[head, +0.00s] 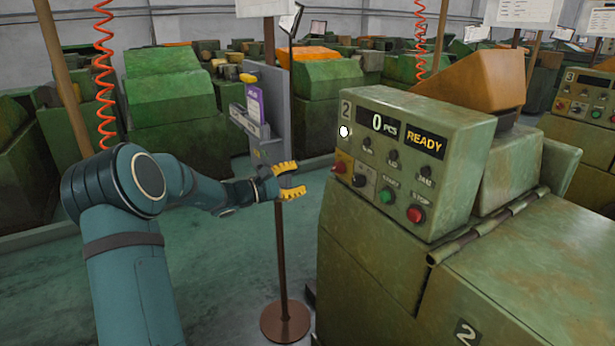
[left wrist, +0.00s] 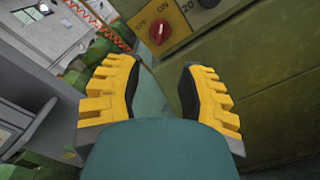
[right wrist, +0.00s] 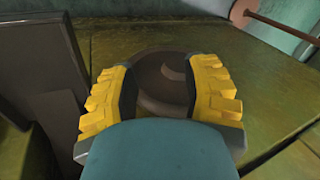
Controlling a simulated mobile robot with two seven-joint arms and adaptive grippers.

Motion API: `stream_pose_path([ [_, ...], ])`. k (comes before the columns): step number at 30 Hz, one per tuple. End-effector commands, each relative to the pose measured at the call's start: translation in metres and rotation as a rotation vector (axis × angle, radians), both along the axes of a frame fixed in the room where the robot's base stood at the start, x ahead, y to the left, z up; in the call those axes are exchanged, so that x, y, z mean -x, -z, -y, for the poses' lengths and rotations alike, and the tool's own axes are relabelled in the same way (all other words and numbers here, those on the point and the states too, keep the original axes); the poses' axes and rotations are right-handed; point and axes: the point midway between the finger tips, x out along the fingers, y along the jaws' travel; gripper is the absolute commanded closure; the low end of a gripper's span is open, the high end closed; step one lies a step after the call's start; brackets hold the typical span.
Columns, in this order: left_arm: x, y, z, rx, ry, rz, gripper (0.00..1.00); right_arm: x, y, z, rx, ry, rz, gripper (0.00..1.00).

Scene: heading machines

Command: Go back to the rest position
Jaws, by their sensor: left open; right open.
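My left gripper (head: 292,181) has yellow fingers and is open and empty. In the head view it hangs in the air left of the green machine's control panel (head: 395,165), in front of the post stand. In the left wrist view the left gripper (left wrist: 160,90) has its fingers apart, with a red OFF/ON switch (left wrist: 158,31) beyond them. My right gripper (right wrist: 160,90) shows only in the right wrist view. It is open, with a dark round shape (right wrist: 163,82) on a greenish surface beyond its fingers. I cannot tell whether they touch.
The green machine (head: 480,270) fills the right side; its display reads 0 PCS and READY. A post with a round brown base (head: 285,321) stands left of it and carries a grey panel (head: 272,110) with a purple card. More green machines line the back. Green floor (head: 225,270) is open between.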

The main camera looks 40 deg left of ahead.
Motion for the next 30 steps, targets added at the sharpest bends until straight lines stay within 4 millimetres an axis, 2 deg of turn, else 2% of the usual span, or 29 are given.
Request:
stream_pose_path([
  [20, 0.003, 0.003, 0.001, -0.002, 0.004, -0.007, 0.61, 0.000, 0.000, 0.000, 0.000, 0.000, 0.000, 0.53],
  [23, 0.000, 0.020, 0.014, -0.014, 0.030, -0.054, 0.61, 0.000, 0.000, 0.000, 0.000, 0.000, 0.000, 0.53],
  [25, -0.001, 0.044, 0.034, -0.035, 0.068, -0.119, 0.61, 0.000, 0.000, 0.000, 0.000, 0.000, 0.000, 0.53],
  [29, 0.003, 0.108, 0.088, -0.117, 0.176, -0.290, 0.61, 0.000, 0.000, 0.000, 0.000, 0.000, 0.000, 0.53],
  [30, 0.007, 0.130, 0.107, -0.152, 0.218, -0.344, 0.61, 0.000, 0.000, 0.000, 0.000, 0.000, 0.000, 0.53],
])
